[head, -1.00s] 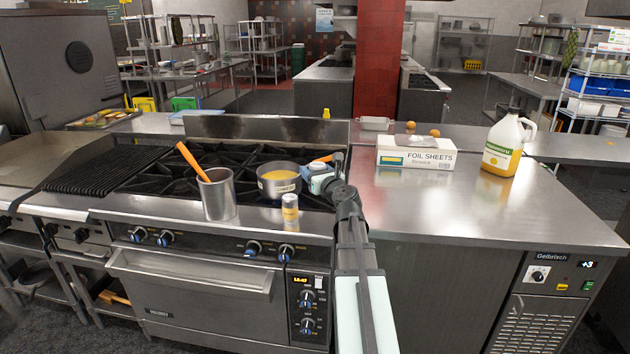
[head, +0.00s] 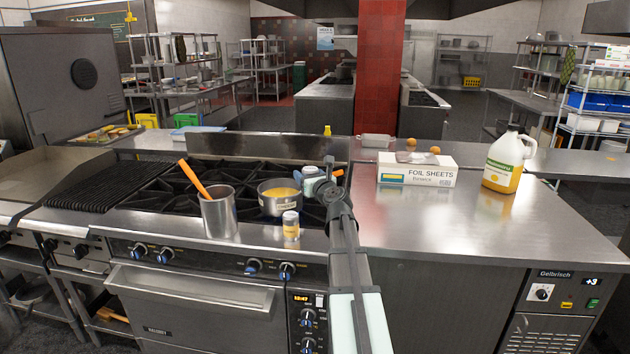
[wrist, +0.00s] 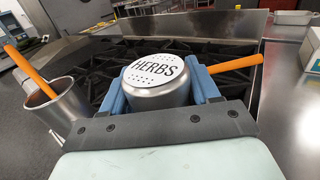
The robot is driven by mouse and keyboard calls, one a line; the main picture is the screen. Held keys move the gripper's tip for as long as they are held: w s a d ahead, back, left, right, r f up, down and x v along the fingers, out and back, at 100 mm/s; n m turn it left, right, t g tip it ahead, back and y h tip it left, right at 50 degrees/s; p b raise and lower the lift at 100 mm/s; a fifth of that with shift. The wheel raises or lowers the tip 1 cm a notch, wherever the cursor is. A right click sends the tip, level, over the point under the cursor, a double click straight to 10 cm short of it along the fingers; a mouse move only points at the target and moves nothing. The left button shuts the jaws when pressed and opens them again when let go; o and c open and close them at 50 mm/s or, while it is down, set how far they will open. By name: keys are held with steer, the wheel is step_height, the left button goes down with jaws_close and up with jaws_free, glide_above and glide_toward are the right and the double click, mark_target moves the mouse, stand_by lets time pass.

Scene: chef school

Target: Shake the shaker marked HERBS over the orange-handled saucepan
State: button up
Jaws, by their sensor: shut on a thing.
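My gripper (wrist: 163,92) is shut on the shaker marked HERBS (wrist: 158,88), a metal cylinder with a white perforated lid. The lid faces the wrist camera, and the blue fingers sit on both sides of it. In the head view my gripper (head: 313,184) is at the right rim of the saucepan (head: 279,203), seemingly a little above it. The saucepan stands on the stove with yellow-orange contents. Its orange handle (head: 339,173) shows just past my gripper, and also in the wrist view (wrist: 236,68). The saucepan's bowl is hidden in the wrist view.
A tall metal pot (head: 218,215) with an orange-handled utensil (head: 193,178) stands left of the saucepan. Another small shaker (head: 291,226) stands at the stove's front. A foil sheets box (head: 417,170) and a jug (head: 503,162) stand on the right counter, whose front is clear.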

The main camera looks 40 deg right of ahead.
steer(key=w+d+f+n, duration=0.1)
steer(key=w+d+n, duration=0.1)
steer(key=w+n, duration=1.6)
steer(key=shift+w+n, duration=0.4)
steer(key=shift+n, duration=2.6)
